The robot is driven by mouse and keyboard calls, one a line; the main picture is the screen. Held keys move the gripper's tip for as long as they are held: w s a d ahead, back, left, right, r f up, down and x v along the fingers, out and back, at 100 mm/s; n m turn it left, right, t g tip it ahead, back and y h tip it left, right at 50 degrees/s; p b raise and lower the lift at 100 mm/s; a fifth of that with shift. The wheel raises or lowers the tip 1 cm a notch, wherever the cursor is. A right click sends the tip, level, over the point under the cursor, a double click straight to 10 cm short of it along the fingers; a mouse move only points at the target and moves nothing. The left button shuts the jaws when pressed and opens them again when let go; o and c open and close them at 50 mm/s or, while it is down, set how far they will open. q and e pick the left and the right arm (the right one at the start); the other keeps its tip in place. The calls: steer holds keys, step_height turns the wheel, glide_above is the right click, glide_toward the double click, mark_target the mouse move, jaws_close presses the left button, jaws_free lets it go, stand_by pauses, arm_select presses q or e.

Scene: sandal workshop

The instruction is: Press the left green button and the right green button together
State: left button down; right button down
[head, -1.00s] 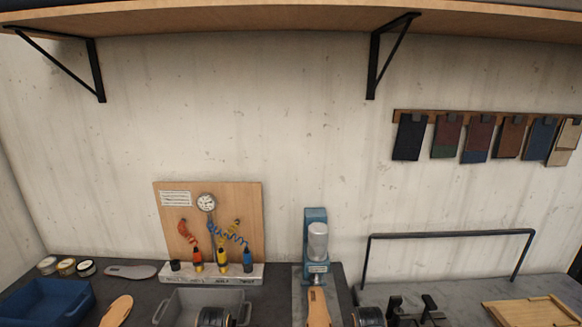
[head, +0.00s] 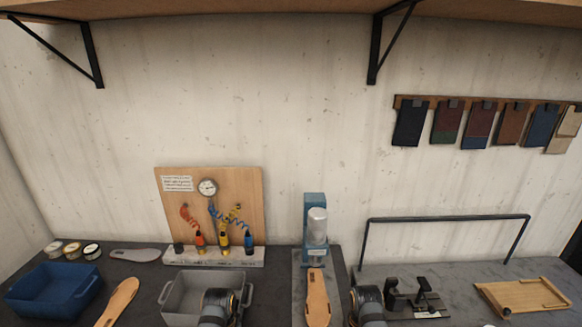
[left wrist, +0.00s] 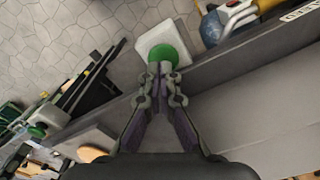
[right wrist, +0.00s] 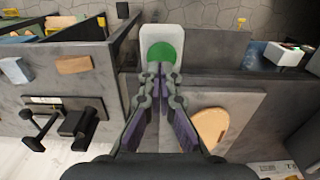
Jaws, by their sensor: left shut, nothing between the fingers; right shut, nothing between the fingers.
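The left green button (left wrist: 164,55) is a green disc on a white housing (left wrist: 152,40). In the left wrist view my left gripper (left wrist: 163,68) is shut and empty, its tips overlapping the button's near edge. The right green button (right wrist: 161,54) sits on a similar white housing (right wrist: 180,35). In the right wrist view my right gripper (right wrist: 160,69) is shut and empty, its tips at that button's near edge. I cannot tell whether either gripper touches. Another green button on white shows at the left of the left wrist view. The head view shows neither button nor fingertips.
A blue press (head: 316,228) stands over a tan sole (head: 317,298). A grey bin (head: 180,298) and a blue bin (head: 50,292) are to the left. A black lever clamp (head: 415,302) and a wooden tray (head: 523,296) are to the right.

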arm_select(q)
steer(key=shift+r, duration=0.25)
arm_select(e)
steer(key=shift+d, duration=0.1)
arm_select(q)
steer(key=shift+f+b, duration=0.6)
steer(key=shift+f, duration=0.7)
arm_select(e)
steer(key=shift+f, duration=0.6)
arm_select(q)
steer(key=shift+r+p, duration=0.15)
steer(key=shift+p, duration=0.5)
arm_select(e)
steer(key=shift+r, duration=0.65)
